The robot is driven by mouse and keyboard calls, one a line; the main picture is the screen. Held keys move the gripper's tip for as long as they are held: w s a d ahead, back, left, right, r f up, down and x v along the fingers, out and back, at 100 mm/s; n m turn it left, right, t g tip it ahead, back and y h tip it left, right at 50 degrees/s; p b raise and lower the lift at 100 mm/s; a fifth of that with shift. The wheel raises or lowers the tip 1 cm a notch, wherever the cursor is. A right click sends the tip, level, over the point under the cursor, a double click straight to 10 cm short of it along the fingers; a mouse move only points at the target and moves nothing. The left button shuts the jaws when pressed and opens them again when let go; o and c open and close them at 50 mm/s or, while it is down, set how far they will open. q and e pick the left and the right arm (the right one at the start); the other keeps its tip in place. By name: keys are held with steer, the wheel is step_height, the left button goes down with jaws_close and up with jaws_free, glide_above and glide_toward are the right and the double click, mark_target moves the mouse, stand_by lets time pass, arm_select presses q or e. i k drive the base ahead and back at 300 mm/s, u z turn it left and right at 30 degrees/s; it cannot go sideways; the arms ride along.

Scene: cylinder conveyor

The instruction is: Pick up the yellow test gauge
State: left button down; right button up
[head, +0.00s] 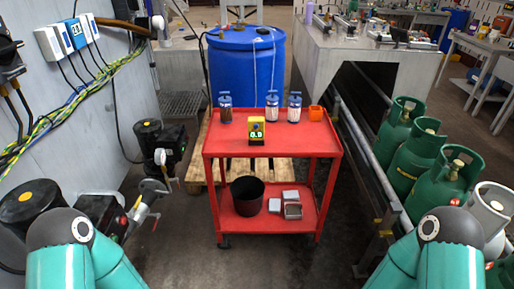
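The yellow test gauge (257,130) stands upright on the top shelf of the red cart (222,146), near its middle. It has a small lit display and a dark base. No gripper is near it. My left and right arms show only as teal and dark grey links at the lower left and lower right corners. Neither of my grippers is in view.
Several small blue-topped containers (272,107) and an orange cup (316,113) stand behind the gauge. A black bucket (247,195) sits on the lower shelf. A blue barrel (246,66) stands behind the cart. Green gas cylinders (421,152) line the right. Machinery stands left.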

mark_target(255, 137)
steer(key=z, duration=0.1)
steer(key=k, duration=0.35)
steer(key=z, duration=1)
steer(key=i, duration=2.15)
steer(key=u, duration=2.8)
steer(key=i, duration=0.6)
